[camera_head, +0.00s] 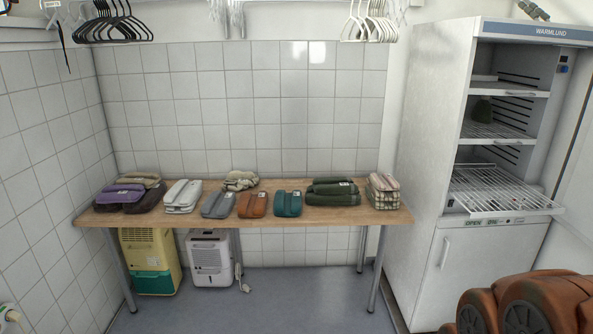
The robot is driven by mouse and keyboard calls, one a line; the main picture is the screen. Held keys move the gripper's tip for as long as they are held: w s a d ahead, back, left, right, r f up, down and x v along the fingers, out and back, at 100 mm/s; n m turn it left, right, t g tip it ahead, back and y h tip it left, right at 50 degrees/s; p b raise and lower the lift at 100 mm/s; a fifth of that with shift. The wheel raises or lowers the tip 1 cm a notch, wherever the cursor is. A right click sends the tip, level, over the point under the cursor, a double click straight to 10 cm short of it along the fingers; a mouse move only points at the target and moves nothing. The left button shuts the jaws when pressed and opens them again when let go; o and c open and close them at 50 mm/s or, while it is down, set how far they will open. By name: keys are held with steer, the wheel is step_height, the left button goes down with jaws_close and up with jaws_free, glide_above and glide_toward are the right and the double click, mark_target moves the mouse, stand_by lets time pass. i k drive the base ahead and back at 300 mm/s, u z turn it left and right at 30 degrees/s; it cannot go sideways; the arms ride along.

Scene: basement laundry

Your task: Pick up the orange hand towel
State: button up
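The orange hand towel (252,205) lies folded near the front edge of a wooden table (340,216), about the middle of its length. A grey folded towel (218,205) lies just to its left and a teal one (288,204) just to its right. A beige patterned towel (240,181) lies behind it, towards the wall. Nothing covers the orange towel from this view. My gripper is not in view.
Purple and brown towels (122,197), a white towel (182,196), a dark green stack (333,191) and a checked stack (383,191) share the table. An open warming cabinet (433,130) with a pulled-out wire shelf (505,195) stands right. Dehumidifiers (209,258) stand below.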

mark_target(250, 205)
steer(key=i, duration=2.5)
steer(key=u, duration=3.05)
